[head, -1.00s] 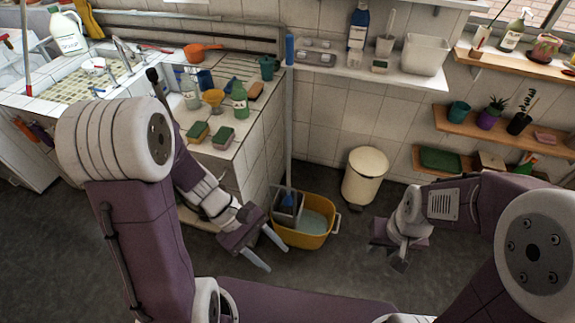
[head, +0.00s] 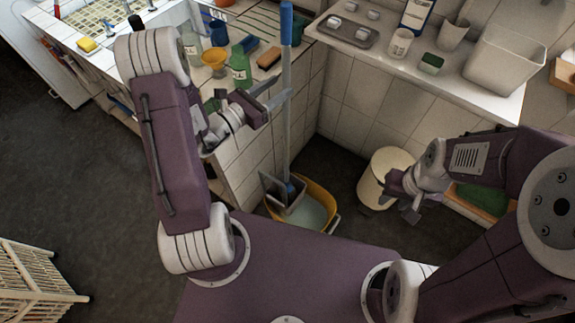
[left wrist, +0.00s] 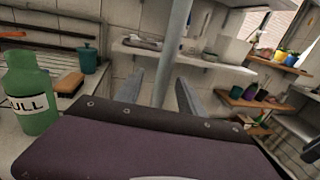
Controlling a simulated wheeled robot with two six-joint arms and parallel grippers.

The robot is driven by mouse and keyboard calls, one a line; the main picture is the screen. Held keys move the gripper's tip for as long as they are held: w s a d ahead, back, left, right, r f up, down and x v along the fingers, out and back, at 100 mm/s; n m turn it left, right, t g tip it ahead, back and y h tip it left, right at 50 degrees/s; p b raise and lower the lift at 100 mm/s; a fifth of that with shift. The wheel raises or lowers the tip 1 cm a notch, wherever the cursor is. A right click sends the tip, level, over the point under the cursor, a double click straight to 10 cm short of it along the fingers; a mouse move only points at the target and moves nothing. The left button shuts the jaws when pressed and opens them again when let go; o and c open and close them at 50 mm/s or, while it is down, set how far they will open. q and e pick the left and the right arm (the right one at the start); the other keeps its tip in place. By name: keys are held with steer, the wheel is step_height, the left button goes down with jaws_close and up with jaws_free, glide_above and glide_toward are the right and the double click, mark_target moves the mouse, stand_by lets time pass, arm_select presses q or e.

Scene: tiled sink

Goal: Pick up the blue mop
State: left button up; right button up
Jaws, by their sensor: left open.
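The blue mop (head: 287,125) stands nearly upright with its lower end in the yellow bucket (head: 331,224). Its pole is pale blue-grey with a bright blue grip at the top. My left gripper (head: 279,97) is open at the upper part of the pole. In the left wrist view the mop pole (left wrist: 175,50) rises between the two spread fingers of the left gripper (left wrist: 160,90), with gaps on both sides. The mop head is mostly hidden in the bucket. My right gripper (head: 422,206) hangs by the bin, holding nothing visible; its finger gap is unclear.
The tiled counter edge with a green bottle (head: 240,68) and an orange-brown brush (head: 268,58) is close to my left gripper. A shelf with a white tub (head: 505,60) is right of the pole. A cream bin (head: 375,180) stands beside the bucket.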

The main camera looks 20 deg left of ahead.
arm_select(q)
steer(key=p+x, duration=0.1)
steer(key=x, duration=0.5)
steer(key=shift+d+r, duration=0.15)
steer(key=shift+d, duration=0.15)
steer(key=shift+s, duration=0.1)
jaws_close()
